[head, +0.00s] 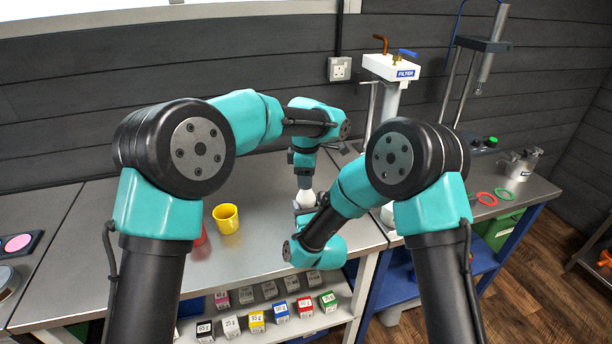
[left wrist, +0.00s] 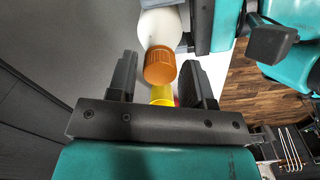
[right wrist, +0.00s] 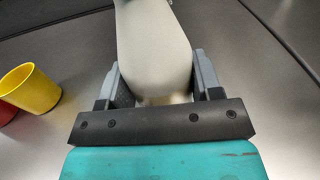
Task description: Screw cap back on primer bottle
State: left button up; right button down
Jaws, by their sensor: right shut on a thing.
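The primer bottle (head: 307,198) is white and stands upright near the middle of the bench. My right gripper (right wrist: 157,72) is shut on its body, which shows large and pale in the right wrist view (right wrist: 152,40). An orange ribbed cap (left wrist: 160,67) is at the bottle's top end in the left wrist view. I cannot tell whether it is fully seated. My left gripper (head: 304,182) points down over the bottle. Its fingers are apart on either side of the cap, with gaps visible, in the left wrist view. The cap is hidden in the head view.
A yellow cup (head: 227,217) and a mostly hidden red cup (head: 201,235) stand left of the bottle. Several small labelled boxes (head: 281,311) sit on the shelf below. A filter stand (head: 391,69) is at the right. The bench behind the yellow cup is clear.

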pick_arm(q)
jog(key=c, duration=0.8)
jog(key=shift+o, duration=0.2)
jog(key=m, duration=1.4)
jog(key=shift+m, duration=0.3)
jog(key=m, duration=0.6)
jog(key=shift+m, duration=0.3)
jog(key=m, duration=0.6)
jog(key=shift+f, duration=0.1)
jog(key=m, duration=0.5)
jog(key=shift+m, duration=0.4)
jog(key=m, duration=1.1)
jog(key=o, duration=1.1)
